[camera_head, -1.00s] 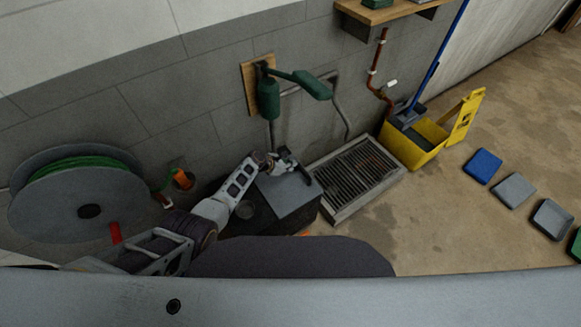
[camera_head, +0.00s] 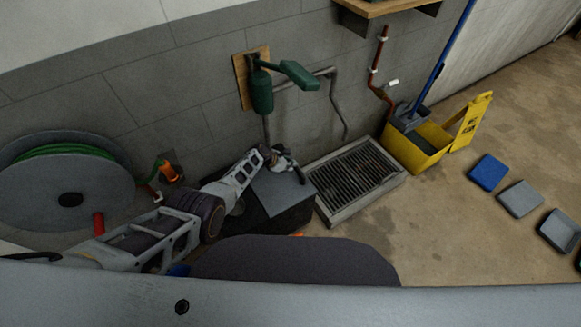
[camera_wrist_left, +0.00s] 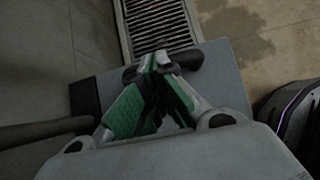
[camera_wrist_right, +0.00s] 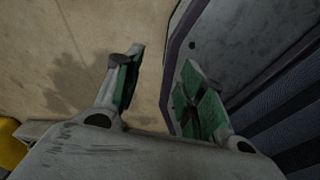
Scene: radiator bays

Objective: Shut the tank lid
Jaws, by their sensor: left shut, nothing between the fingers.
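The tank (camera_head: 268,224) is a dark box on the floor by the wall, left of the drain grate. Its grey lid (camera_head: 283,197) lies over its top; I cannot tell whether it sits fully flat. My left gripper (camera_head: 290,168) is at the lid's far edge, by a dark bar-like handle. In the left wrist view the gripper (camera_wrist_left: 160,60) is shut and empty, its tips at the dark handle (camera_wrist_left: 188,60) above the grey lid (camera_wrist_left: 225,78). Contact is unclear. My right gripper (camera_wrist_right: 158,72) is open and empty above the floor, outside the head view.
A floor grate (camera_head: 355,178) lies right of the tank. A green pump-like fixture (camera_head: 262,92) hangs on the wall above. A hose reel (camera_head: 65,185) stands left. A yellow mop bucket (camera_head: 418,148) and several coloured trays, including a blue one (camera_head: 489,172), stand right on open floor.

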